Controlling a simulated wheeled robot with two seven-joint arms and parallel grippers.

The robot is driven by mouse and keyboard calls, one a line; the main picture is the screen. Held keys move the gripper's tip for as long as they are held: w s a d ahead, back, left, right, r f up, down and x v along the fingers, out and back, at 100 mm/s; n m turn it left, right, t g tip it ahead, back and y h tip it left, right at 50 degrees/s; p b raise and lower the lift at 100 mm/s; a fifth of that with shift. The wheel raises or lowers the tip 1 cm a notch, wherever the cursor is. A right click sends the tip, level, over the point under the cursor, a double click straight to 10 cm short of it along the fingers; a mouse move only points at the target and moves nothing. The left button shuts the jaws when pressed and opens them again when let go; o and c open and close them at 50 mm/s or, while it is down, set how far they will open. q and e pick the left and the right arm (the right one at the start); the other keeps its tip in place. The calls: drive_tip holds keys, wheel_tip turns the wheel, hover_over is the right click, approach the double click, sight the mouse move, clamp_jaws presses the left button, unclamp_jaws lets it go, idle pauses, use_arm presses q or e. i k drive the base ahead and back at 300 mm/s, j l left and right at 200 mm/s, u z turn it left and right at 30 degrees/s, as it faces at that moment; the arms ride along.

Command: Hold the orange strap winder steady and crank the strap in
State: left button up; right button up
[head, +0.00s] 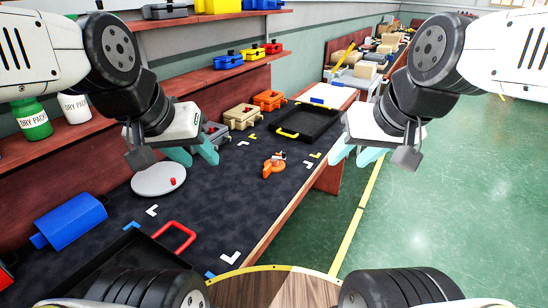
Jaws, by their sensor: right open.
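The orange strap winder (272,166) stands on the dark mat of the workbench, near the bench's right edge. It has a small pale and dark part on top; its crank and strap are too small to make out. My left gripper (198,157) is held above the bench to the left of the winder, its teal fingers apart and empty. My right gripper (354,158) is to the right of the winder, past the bench edge, open and empty. Neither gripper touches the winder.
A grey round disc (158,180) with a red knob lies left on the mat. A black tray (304,123) with a yellow handle lies behind the winder. A blue box (70,220) and a red-handled black tray (120,270) are nearer. Mat around the winder is clear.

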sight(283, 154)
drive_tip(key=i+l+u, duration=0.15)
drive_tip(key=u, duration=0.35)
drive_tip(key=i+l+u, duration=0.1)
drive_tip(key=l+u, duration=0.25)
drive_tip(key=u, duration=0.15)
drive_tip(key=i+l+u, duration=0.1)
drive_tip(key=l, duration=0.5)
drive_tip(key=i+l+u, duration=0.1)
drive_tip(key=l, duration=0.5)
drive_tip(key=i+l+u, duration=0.1)
drive_tip(key=l, duration=0.55)
